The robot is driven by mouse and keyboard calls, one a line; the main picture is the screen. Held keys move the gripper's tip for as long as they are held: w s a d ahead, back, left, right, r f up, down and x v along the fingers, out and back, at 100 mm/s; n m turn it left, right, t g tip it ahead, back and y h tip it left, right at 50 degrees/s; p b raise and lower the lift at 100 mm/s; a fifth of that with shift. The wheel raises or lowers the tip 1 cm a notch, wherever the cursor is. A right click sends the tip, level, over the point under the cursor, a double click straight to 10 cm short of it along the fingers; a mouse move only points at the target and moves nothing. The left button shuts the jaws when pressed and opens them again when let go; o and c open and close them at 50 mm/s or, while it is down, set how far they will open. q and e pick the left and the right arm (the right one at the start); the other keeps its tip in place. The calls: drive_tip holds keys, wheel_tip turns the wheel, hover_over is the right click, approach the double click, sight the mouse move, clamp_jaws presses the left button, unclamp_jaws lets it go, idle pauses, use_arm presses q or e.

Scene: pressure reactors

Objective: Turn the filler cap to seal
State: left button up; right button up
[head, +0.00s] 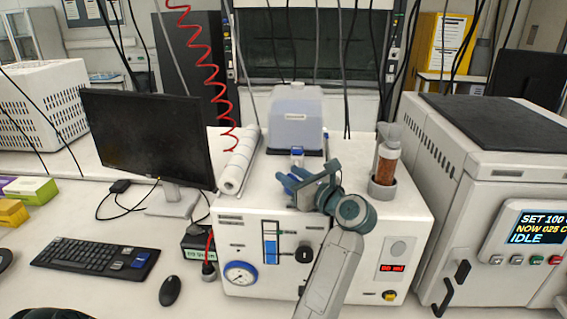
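The white bench unit (270,205) stands in the middle of the head view, with a gauge, a level window and a black knob on its front. A small blue-topped fitting (297,153) shows on its top, in front of the translucent tank (296,115). I cannot tell if this is the filler cap.
A jar of orange-brown granules (386,158) stands on the unit's right. A rolled white sheet (240,162) lies on its left. A monitor (148,135), keyboard (95,258) and mouse (170,290) are at left. A large oven-like unit (470,180) stands at right. A red coiled hose (205,70) hangs above.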

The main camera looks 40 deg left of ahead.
use_arm(q)
drive_tip(key=shift+a+r, duration=0.1)
drive_tip(key=shift+a, duration=0.25)
clamp_jaws()
